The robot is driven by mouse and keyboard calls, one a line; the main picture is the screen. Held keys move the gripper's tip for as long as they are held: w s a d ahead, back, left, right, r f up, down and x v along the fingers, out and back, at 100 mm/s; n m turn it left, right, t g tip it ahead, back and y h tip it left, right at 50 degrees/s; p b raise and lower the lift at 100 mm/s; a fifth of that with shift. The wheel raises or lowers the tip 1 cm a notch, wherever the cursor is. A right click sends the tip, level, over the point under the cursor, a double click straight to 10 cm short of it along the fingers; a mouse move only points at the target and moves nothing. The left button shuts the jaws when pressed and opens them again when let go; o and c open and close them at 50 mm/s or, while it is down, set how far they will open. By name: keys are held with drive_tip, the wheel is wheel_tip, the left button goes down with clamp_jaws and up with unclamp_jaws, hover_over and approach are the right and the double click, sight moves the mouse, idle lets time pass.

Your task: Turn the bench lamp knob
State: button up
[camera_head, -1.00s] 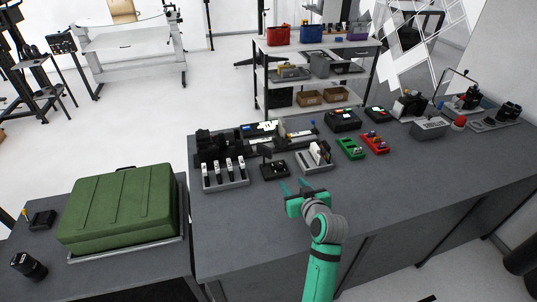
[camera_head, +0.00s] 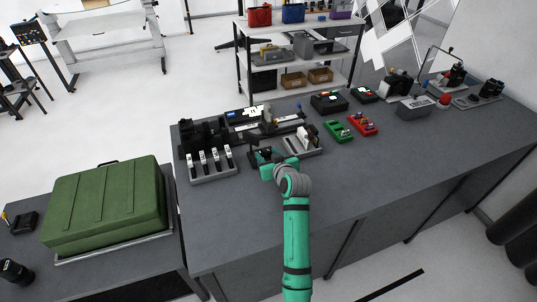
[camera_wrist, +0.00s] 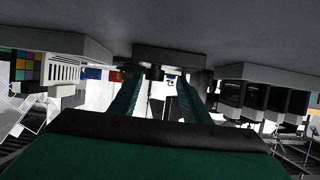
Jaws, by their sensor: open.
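A small black fixture (camera_head: 262,153) sits on the bench between the row of switches and the white-block tray, largely hidden by my gripper. It looks like the knob unit, though I cannot make out a label. In the wrist view, which appears upside down, its dark base (camera_wrist: 172,58) hangs at top centre with a small dark knob-like part (camera_wrist: 155,73) under it. My gripper (camera_head: 262,163) is right at the fixture. In the wrist view its two green fingers (camera_wrist: 157,88) are apart, one on each side of the knob-like part. Contact cannot be told.
A grey tray of several black-and-white switches (camera_head: 213,164) stands close left. A tray with a white block (camera_head: 303,142) stands close right. Black equipment (camera_head: 240,125) lies behind. Green (camera_head: 338,131) and red (camera_head: 362,124) trays are farther right. The bench front (camera_head: 370,180) is clear.

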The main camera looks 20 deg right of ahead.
drive_tip(key=shift+w+d+f, duration=0.15)
drive_tip(key=shift+w+d, duration=0.2)
drive_tip(key=shift+d, duration=0.1)
drive_tip(key=shift+c, duration=0.6)
drive_tip(key=shift+s+d, duration=0.2)
drive_tip(key=shift+d, duration=0.1)
drive_tip(key=c, duration=0.9)
